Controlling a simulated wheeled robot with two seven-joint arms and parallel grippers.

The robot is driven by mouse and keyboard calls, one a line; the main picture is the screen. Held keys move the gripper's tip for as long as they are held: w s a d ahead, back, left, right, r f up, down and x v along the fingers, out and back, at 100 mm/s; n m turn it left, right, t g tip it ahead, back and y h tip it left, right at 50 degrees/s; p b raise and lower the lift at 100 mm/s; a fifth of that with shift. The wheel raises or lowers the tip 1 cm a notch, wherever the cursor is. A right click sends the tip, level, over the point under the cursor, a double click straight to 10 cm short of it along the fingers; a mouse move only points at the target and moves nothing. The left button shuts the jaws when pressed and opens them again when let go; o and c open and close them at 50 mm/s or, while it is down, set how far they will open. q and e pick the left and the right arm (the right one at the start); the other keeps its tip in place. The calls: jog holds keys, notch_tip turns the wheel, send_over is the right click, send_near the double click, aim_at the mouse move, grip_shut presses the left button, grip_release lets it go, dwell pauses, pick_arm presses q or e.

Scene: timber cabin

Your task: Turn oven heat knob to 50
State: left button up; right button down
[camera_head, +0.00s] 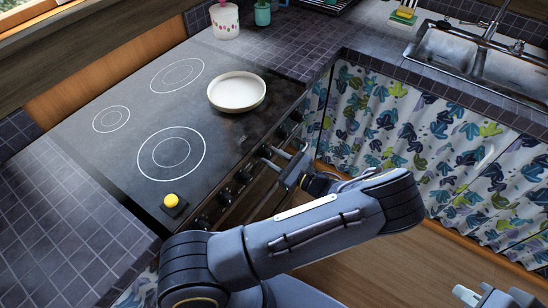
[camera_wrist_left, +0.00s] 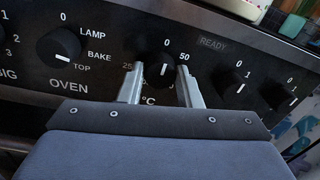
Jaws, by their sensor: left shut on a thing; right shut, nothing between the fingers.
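The oven heat knob (camera_wrist_left: 154,72) is black with a white pointer line, under a 0 mark with 50 to its upper right, in the left wrist view. Its pointer stands nearly upright, close to the 0. My left gripper (camera_wrist_left: 161,84) has one finger on each side of this knob and is shut on it. In the head view my left gripper (camera_head: 279,156) is at the oven's front panel, and its fingers hide the knob there. Only part of my right gripper (camera_head: 490,296) shows at the lower right corner, away from the oven; it is shut and empty.
The oven mode knob (camera_wrist_left: 60,47) is left of the heat knob, and two burner knobs (camera_wrist_left: 231,84) are right of it. A white pan (camera_head: 237,92) is on the black cooktop (camera_head: 130,145). A yellow-topped object (camera_head: 172,203) is at its front corner. A patterned curtain (camera_head: 420,130) hangs to the right.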

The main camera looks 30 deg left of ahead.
pick_arm(q)
jog(key=shift+m, duration=0.4)
jog(key=shift+c, duration=0.4)
jog(key=m, duration=0.3)
jog(key=shift+m, duration=0.4)
jog(key=m, duration=0.4)
jog(key=shift+w+m+p, duration=0.1)
jog(key=shift+m+p, duration=0.3)
jog(key=o, duration=1)
jog(key=shift+c, duration=0.2)
jog(key=shift+d, duration=0.1)
